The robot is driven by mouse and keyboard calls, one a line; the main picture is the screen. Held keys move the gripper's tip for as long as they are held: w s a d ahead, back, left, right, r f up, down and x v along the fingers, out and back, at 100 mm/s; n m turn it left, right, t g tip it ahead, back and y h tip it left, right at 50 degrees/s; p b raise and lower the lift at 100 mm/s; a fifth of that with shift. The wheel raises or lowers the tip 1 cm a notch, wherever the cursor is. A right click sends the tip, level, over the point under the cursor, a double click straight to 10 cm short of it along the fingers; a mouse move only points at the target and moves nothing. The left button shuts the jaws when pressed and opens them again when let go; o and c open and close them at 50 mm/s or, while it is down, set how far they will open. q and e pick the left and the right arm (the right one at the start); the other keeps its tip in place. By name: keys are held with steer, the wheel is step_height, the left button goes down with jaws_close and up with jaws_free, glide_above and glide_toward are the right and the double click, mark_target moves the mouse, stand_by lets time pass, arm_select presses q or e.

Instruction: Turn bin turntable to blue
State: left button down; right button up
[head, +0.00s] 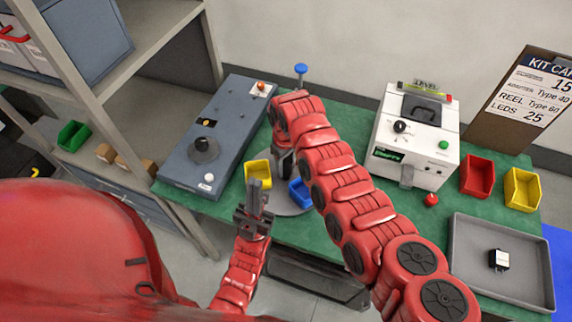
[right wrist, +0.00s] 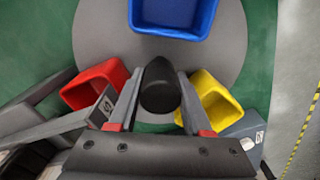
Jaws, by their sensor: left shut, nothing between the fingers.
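The bin turntable is a grey disc, seen in the right wrist view (right wrist: 105,35) and partly in the head view (head: 290,208). It carries a blue bin (right wrist: 172,18) at the top, a red bin (right wrist: 92,84) at left and a yellow bin (right wrist: 214,100) at right. A black knob (right wrist: 160,88) stands at its middle. My right gripper (right wrist: 160,75) has one finger on each side of the knob; whether they touch it is unclear. My left gripper (head: 254,190) is shut and empty, in front of the turntable in the head view. My right arm hides part of the disc.
A grey control box (head: 222,125) lies left of the turntable. A blue-topped post (head: 301,69) stands behind. A white tester (head: 415,140), a loose red bin (head: 478,175), a loose yellow bin (head: 522,190) and a grey tray (head: 470,270) are at right. Shelving (head: 150,100) borders the left.

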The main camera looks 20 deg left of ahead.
jaws_close()
stand_by(1.1)
